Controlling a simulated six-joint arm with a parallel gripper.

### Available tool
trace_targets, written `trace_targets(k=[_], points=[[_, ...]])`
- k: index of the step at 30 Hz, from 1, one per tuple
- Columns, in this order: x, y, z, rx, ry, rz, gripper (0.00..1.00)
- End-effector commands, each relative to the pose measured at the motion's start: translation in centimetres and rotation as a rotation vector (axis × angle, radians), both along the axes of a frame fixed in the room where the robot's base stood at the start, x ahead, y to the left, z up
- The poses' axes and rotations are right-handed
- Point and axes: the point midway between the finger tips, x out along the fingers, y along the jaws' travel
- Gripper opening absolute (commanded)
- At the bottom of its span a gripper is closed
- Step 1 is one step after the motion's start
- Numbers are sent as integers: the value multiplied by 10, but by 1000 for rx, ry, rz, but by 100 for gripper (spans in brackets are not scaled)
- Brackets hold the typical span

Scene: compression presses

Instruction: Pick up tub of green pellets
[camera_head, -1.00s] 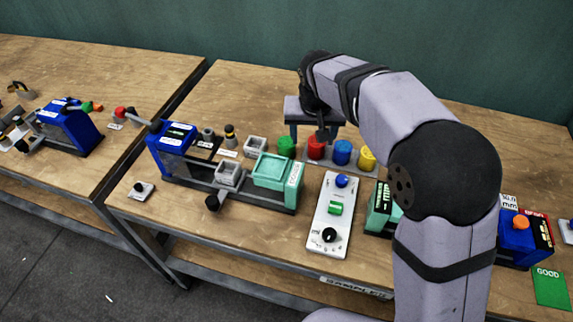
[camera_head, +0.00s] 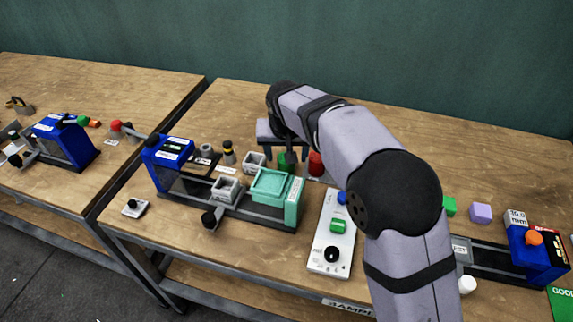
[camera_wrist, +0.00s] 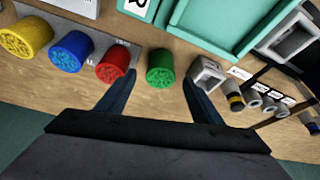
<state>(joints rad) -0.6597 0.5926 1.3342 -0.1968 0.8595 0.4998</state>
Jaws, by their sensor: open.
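The tub of green pellets (camera_wrist: 160,68) is a small green cylinder with a textured top. It stands on the wooden table just ahead of my gripper (camera_wrist: 160,92), roughly between the two open, empty fingers in the wrist view. In the head view the green tub (camera_head: 286,162) is partly covered by my gripper (camera_head: 290,158). The red tub (camera_wrist: 113,64) stands close beside it, to the left in the wrist view.
A grey square cup (camera_wrist: 207,74) stands right of the green tub in the wrist view. A teal-and-blue press (camera_head: 170,165) with a teal tray (camera_head: 274,184) is nearby. A white control panel (camera_head: 333,235) lies in front. The table behind the row is clear.

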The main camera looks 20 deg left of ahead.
Motion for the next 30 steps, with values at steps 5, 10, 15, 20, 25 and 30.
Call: trace_targets(k=[5,10,15,20,25,30], points=[[7,2,-20,-2,3,-2,60],[14,4,-38,-1,1,0,60],[17,5,-45,0,0,0,60],[17,5,-45,0,0,0,60],[17,5,-45,0,0,0,27],[17,5,-44,0,-1,0,15]])
